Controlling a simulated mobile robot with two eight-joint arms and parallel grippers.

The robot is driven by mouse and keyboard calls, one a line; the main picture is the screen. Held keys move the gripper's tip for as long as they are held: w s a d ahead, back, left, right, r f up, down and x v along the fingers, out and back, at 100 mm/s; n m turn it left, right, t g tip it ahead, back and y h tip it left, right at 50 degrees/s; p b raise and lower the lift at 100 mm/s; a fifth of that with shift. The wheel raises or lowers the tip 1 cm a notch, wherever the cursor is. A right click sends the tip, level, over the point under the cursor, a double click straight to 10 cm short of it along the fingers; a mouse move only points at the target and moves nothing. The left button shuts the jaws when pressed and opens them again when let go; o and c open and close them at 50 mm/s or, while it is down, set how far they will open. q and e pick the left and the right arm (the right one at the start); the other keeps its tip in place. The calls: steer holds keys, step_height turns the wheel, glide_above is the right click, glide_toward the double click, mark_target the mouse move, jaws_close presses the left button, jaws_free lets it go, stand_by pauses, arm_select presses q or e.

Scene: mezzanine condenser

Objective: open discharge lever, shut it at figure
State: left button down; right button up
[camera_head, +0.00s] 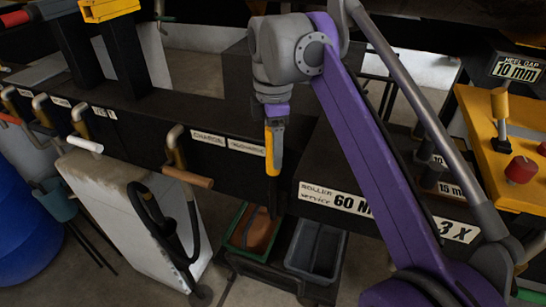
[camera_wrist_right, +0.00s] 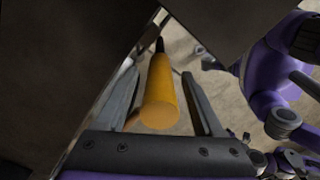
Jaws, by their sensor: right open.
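My right gripper (camera_head: 273,165) points down in front of the black frame, below the grey wrist of my purple arm. An orange cylindrical handle (camera_head: 270,151) shows at its jaws, with a dark rod running down below it. In the right wrist view the orange handle (camera_wrist_right: 161,92) lies between the two grey fingers of the gripper (camera_wrist_right: 160,76), with visible gaps on both sides. The gripper is open. I cannot tell from the pictures whether this handle is the discharge lever. No readable gauge figure shows. My left gripper is not in view.
A wooden-tipped lever (camera_head: 188,178) and a white-tipped lever (camera_head: 85,144) stick out at left. A white panel (camera_head: 125,190) with a black hose stands below them. A green-rimmed tray (camera_head: 237,240) and a grey bin (camera_head: 325,243) sit low. A yellow plate (camera_head: 490,130) is at right.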

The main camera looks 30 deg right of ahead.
steer(key=shift+f, duration=0.95)
jaws_close()
stand_by(0.8)
